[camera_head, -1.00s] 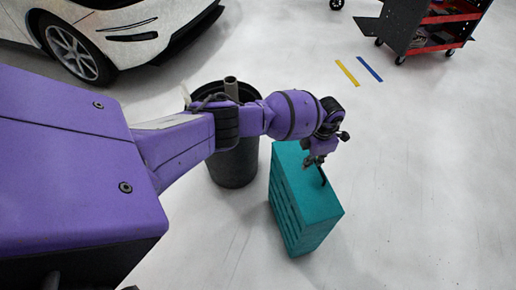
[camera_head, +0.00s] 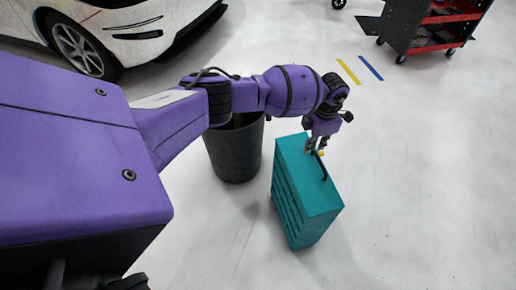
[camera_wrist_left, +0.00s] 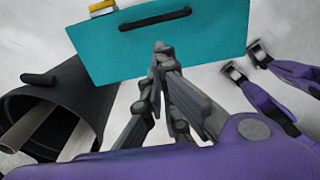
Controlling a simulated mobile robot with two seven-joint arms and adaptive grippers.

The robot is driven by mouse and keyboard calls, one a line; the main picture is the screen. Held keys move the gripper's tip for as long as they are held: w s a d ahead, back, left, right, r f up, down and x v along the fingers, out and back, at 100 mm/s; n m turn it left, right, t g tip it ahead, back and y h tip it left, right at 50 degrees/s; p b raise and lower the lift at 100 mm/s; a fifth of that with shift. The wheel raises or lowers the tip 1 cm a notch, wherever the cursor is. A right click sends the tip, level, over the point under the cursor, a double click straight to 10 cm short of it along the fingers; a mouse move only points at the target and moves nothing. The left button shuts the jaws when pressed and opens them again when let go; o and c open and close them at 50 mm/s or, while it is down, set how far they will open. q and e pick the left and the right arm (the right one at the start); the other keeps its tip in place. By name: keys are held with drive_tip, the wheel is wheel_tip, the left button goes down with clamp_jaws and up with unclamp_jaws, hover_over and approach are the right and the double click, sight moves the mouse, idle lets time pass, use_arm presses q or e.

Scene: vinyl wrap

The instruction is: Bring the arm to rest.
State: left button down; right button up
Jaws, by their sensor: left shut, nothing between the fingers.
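My left arm reaches in from the left in the head view, over a dark bin. Its gripper (camera_head: 317,149) hangs over the far end of a teal drawer chest (camera_head: 308,195). In the left wrist view the fingers (camera_wrist_left: 162,48) are together with nothing between them. Their tips overlap the chest (camera_wrist_left: 185,45) in the picture; I cannot tell how large the gap is. My right gripper is not seen.
The dark bin (camera_head: 235,150) stands left of the chest; in the left wrist view tubes (camera_wrist_left: 28,125) show inside it. A red and black cart (camera_head: 435,35) and a white car (camera_head: 130,30) stand farther back. The floor right of the chest is clear.

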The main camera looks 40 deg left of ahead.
use_arm(q)
drive_tip(key=r, duration=0.2)
drive_tip(key=w+r, duration=0.1)
drive_tip(key=r, duration=0.2)
drive_tip(key=shift+d, duration=0.2)
drive_tip(key=shift+f, duration=0.1)
